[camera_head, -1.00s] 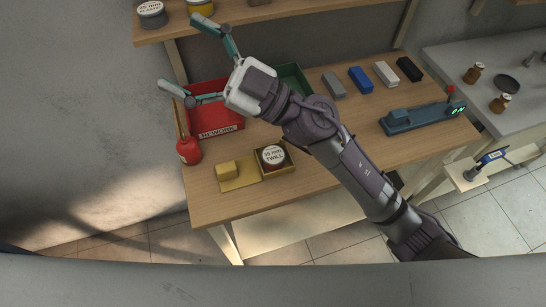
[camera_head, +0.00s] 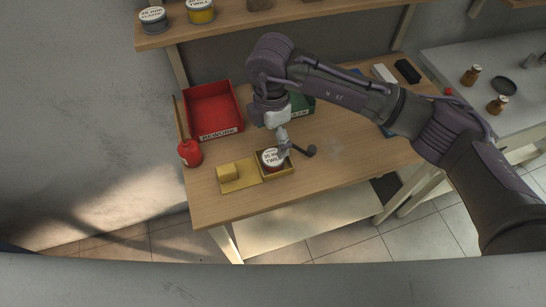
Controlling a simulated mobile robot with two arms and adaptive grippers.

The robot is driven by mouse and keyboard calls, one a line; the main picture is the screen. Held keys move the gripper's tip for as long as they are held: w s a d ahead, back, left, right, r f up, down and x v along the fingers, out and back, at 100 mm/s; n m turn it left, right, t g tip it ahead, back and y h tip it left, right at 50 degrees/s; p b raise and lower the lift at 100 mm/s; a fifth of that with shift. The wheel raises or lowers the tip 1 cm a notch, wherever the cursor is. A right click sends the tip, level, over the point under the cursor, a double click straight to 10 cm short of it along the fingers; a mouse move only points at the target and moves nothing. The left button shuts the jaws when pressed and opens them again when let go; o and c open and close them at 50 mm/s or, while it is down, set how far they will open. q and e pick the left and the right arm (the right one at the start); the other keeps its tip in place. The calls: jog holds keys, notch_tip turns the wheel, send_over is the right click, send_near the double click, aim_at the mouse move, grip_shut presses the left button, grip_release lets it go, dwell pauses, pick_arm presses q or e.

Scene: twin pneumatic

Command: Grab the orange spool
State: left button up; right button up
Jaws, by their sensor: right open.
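A round spool (camera_head: 270,157) with a white label reading "TWILL" sits in a small open wooden box on the workbench. Its rim looks dark reddish; I cannot tell for certain that it is orange. My right gripper (camera_head: 282,148) points down at the spool's right side, its jaws open. The near finger covers part of the label, and I cannot tell whether it touches the spool. The other finger is hard to make out. My left gripper is not in view.
A yellow block (camera_head: 229,172) lies in the tray left of the spool. A red REWORK bin (camera_head: 216,135), a red bottle (camera_head: 190,153) and a partly hidden green bin (camera_head: 300,106) stand around. A dark round-ended object (camera_head: 310,151) is right of the gripper. The shelf holds a yellow spool (camera_head: 201,12).

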aim_at(272, 158)
notch_tip(272, 158, down, 3)
jog(key=shift+f, duration=0.1)
notch_tip(272, 158, down, 5)
jog(key=p, duration=0.3)
jog(key=shift+f, duration=0.15)
jog(key=shift+w, duration=0.1)
jog(key=c, duration=1.3)
